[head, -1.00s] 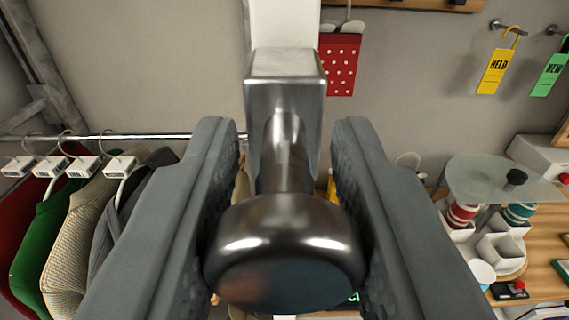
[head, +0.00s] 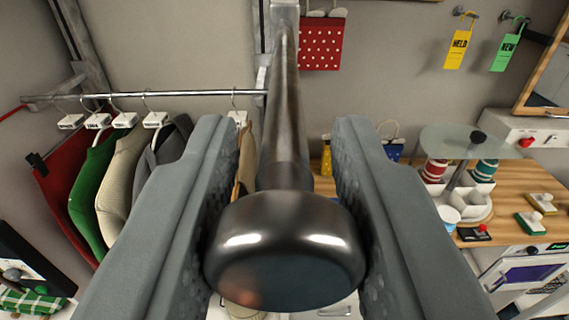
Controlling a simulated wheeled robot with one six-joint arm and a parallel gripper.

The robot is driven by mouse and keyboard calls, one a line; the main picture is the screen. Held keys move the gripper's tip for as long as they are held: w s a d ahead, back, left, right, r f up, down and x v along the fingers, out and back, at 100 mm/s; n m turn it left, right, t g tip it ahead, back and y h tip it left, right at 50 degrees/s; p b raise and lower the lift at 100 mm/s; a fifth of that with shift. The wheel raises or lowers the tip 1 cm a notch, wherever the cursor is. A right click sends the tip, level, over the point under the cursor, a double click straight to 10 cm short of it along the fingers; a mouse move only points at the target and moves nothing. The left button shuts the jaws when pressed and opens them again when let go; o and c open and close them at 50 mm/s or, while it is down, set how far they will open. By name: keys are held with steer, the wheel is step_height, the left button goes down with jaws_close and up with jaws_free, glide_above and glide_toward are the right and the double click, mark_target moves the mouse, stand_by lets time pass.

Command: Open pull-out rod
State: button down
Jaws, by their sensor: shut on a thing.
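The pull-out rod (head: 287,130) is a dark metal bar with a rounded knob (head: 285,252) at its near end. It runs away from me to a bright metal holder (head: 284,10) at the top of the head view, and a long stretch of it shows. My gripper (head: 284,225) is shut on the knob end, with one grey padded finger on each side of it.
Coats on hangers hang from a rail (head: 190,95) at the left. A red dotted bag (head: 322,43) hangs near the holder. At the right are a wooden counter (head: 505,190), a round glass-topped stand (head: 475,142) and yellow and green tags on wall hooks.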

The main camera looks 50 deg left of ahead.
steer(key=shift+s+d, duration=0.2)
steer(key=shift+d, duration=0.05)
steer(key=c, duration=1.1)
jaws_free()
steer(key=v, duration=1.7)
steer(key=shift+d, duration=0.2)
steer(key=shift+s, duration=0.15)
